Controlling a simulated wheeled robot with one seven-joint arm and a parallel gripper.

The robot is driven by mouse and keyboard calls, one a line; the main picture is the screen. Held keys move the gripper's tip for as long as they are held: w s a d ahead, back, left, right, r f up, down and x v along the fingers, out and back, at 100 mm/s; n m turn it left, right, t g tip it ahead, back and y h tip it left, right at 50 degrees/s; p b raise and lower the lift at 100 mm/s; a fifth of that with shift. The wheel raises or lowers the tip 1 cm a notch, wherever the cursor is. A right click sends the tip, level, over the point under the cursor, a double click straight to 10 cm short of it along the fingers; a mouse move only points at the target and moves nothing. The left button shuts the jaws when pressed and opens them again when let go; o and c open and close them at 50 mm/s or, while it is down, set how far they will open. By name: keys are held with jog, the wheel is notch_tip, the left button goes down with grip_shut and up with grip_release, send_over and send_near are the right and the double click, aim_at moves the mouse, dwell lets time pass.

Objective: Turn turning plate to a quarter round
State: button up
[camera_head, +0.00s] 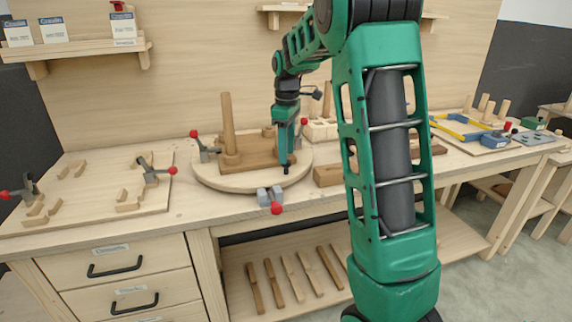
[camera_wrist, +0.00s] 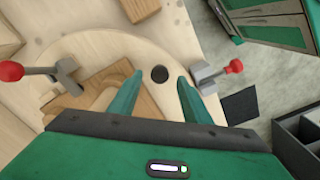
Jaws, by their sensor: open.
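The turning plate (camera_head: 212,177) is a round pale wooden disc on the bench. It bears a brown wooden block (camera_head: 250,152), an upright post (camera_head: 228,120) and red-knobbed clamps, one at its left (camera_head: 203,147) and one at its front (camera_head: 270,198). My gripper (camera_head: 286,160) points down over the plate's front right part. In the wrist view, my gripper (camera_wrist: 160,90) has its two green fingers apart, with a round dark spot (camera_wrist: 160,74) on the plate between the tips. Whether this is a knob or a hole, and whether the fingers touch it, I cannot tell.
A wooden board (camera_head: 95,190) with clamps lies at the left. Wooden blocks (camera_head: 328,176) lie right of the plate. A blue and yellow frame (camera_head: 465,128) lies further right. Drawers (camera_head: 115,265) and a lower shelf with sticks (camera_head: 290,280) are below. My arm hides part of the bench.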

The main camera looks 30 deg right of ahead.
jog(key=shift+f, duration=2.55)
